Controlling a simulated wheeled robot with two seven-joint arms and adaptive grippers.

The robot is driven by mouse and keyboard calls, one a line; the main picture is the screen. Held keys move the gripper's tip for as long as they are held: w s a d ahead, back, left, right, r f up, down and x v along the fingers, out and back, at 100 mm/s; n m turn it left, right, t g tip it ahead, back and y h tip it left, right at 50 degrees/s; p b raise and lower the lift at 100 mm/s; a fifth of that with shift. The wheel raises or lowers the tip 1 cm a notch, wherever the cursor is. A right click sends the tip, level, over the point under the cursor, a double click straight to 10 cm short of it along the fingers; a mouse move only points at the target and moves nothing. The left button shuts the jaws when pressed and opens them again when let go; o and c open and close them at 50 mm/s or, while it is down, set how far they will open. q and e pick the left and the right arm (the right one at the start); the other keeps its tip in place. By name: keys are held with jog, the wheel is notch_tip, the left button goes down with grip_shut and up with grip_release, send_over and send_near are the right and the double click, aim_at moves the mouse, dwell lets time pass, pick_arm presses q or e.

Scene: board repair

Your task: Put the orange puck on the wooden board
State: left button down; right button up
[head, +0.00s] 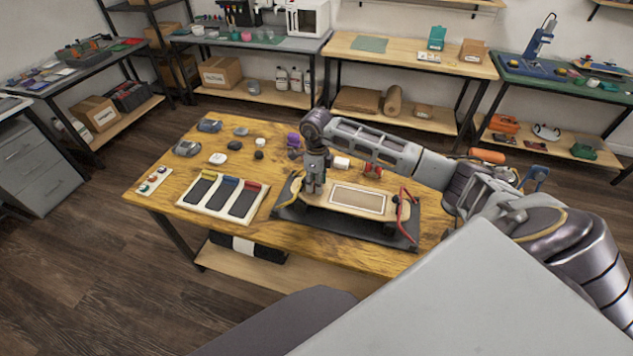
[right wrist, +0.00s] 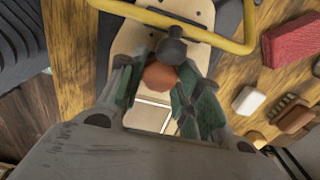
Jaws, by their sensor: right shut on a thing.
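The wooden board (head: 320,201) is a pale deck with a white-framed rectangle on it, lying in a dark cradle on the table. My right gripper (head: 315,187) points down over the left end of the board. In the right wrist view its green fingers (right wrist: 157,82) are closed around the orange puck (right wrist: 158,77), with the board (right wrist: 198,14) beneath. A dark round knob (right wrist: 172,50) is right beside the puck. I cannot tell whether the puck touches the board. The puck is not discernible in the head view. My left gripper is out of view.
A yellow bar (right wrist: 190,30) crosses the board close to the fingers. A red clamp bar (head: 402,207) stands at the board's right end. A white tray (head: 212,211) with dark strips lies left of the cradle (head: 372,236). Several small parts are behind it.

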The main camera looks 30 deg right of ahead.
jog(key=o, duration=0.8)
